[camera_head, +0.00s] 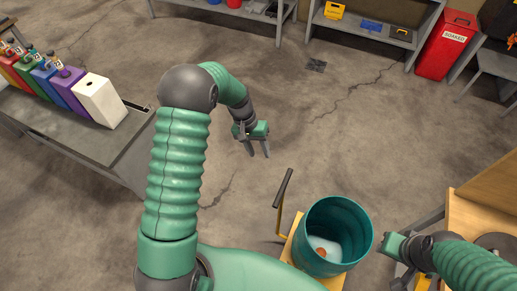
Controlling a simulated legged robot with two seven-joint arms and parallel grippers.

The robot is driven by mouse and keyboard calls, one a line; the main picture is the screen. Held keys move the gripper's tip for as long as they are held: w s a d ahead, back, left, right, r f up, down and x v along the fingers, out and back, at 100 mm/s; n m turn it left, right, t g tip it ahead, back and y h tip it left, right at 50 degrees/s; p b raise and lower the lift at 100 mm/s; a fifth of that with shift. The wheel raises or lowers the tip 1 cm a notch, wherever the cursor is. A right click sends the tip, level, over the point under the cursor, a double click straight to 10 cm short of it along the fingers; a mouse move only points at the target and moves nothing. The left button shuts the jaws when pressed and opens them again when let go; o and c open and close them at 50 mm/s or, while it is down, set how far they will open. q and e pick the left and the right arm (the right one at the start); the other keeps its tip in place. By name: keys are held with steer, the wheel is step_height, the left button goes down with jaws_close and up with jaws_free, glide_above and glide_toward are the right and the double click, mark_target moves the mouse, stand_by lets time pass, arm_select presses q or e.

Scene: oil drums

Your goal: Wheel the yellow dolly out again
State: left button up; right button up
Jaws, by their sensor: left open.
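The yellow dolly (279,222) stands on the floor at the lower middle, with a dark handle bar (284,188) on a yellow post at its left side. A teal open-topped drum (355,222) stands on it and hides most of its deck. Something white and orange lies inside the drum. My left gripper (259,153) is open and empty, above the floor, up and left of the handle and apart from it. My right gripper (391,248) is right of the drum; its fingers do not show clearly.
A bench (68,127) at left bears several coloured containers and a white one (99,98). A wooden-topped bench (480,205) stands at right. Shelves and a red bin (447,45) line the back. The cracked floor in the middle is clear.

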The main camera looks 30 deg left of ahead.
arm_select(q)
steer(key=b+v, duration=0.2)
steer(key=v, duration=1.4)
steer(key=shift+a+r, duration=0.15)
steer(key=shift+r, duration=0.2)
